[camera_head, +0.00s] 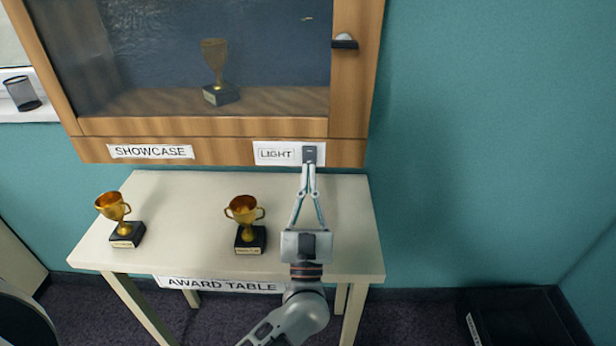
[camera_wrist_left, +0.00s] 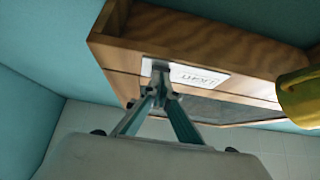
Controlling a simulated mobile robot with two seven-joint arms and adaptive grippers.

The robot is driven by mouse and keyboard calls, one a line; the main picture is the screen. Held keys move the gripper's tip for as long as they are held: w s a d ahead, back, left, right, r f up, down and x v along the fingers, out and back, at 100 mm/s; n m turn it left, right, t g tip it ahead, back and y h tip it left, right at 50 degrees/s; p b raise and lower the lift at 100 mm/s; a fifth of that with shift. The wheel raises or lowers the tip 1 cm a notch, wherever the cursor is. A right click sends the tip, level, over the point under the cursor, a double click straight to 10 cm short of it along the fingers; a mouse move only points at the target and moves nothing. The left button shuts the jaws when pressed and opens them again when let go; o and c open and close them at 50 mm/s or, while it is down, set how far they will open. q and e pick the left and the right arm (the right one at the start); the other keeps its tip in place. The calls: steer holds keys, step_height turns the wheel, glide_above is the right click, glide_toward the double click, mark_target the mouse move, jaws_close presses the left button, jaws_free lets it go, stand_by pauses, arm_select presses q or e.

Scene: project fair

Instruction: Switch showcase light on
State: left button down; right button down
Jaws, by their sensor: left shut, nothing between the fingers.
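The wooden showcase (camera_head: 230,126) hangs on the teal wall with a glass front and a trophy (camera_head: 214,62) inside. On its lower frame, a white label reading LIGHT (camera_head: 274,153) has a small grey switch (camera_head: 310,154) at its right end. My left gripper (camera_head: 308,167) is shut and empty, with its fingertips at or just below the switch; I cannot tell whether they touch. In the left wrist view the shut fingertips (camera_wrist_left: 161,92) cover the switch area beside the label (camera_wrist_left: 195,76). My right gripper is not in view.
The white award table (camera_head: 330,215) stands below the showcase with two gold trophies, one at the left (camera_head: 118,225) and one near the middle (camera_head: 246,228), left of my gripper. A dark bin (camera_head: 520,315) stands on the floor at right.

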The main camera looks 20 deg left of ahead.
arm_select(q)
steer(key=shift+w+a+f+t+b, duration=0.15)
steer(key=shift+w+t+b, duration=0.3)
steer(key=shift+b, duration=0.5)
steer(key=shift+s, duration=0.1)
step_height(320, 180, up, 10)
steer(key=shift+f, duration=0.1)
